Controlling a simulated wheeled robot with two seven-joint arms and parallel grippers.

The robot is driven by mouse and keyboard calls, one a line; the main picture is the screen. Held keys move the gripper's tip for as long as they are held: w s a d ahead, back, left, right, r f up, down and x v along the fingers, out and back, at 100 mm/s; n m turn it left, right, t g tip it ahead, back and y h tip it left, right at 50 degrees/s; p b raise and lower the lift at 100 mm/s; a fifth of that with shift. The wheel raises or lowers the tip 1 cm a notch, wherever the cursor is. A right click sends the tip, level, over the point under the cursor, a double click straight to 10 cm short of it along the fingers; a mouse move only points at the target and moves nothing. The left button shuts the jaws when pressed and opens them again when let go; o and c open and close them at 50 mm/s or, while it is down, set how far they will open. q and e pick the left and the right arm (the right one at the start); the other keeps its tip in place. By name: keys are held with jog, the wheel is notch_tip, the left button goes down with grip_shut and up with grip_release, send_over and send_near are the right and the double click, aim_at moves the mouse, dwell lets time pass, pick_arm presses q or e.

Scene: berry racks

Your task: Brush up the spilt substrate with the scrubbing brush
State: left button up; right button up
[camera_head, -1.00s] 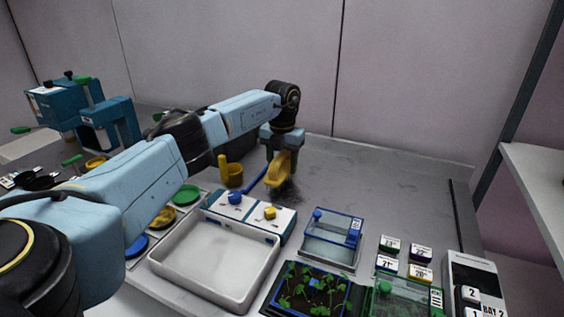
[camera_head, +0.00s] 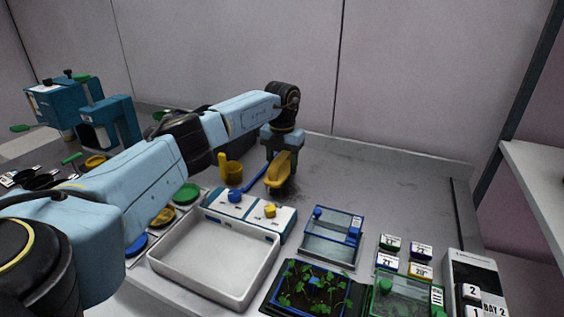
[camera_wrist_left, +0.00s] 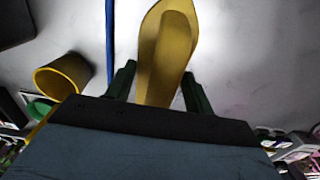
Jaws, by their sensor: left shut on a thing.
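My left gripper (camera_head: 279,150) is shut on the yellow scrubbing brush (camera_head: 279,170), which it holds down at the grey bench top (camera_head: 330,170). In the left wrist view the brush (camera_wrist_left: 167,50) sits between the two dark green fingers (camera_wrist_left: 155,85). Its dark bristles (camera_head: 283,190) are low at the bench; I cannot tell whether they touch it. Faint dark smudges, which may be spilt substrate (camera_head: 378,182), show on the bench to the right of the brush. My right gripper is not in view.
A yellow cup (camera_head: 234,173) and a blue rod (camera_head: 254,179) are close left of the brush. A blue-knobbed box (camera_head: 225,206), a white tray (camera_head: 170,262), a clear blue-rimmed case (camera_head: 330,240) and a seedling tray (camera_head: 268,297) stand in front. The back right bench is clear.

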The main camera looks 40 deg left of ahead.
pick_arm(q)
jog(key=shift+f, duration=0.8)
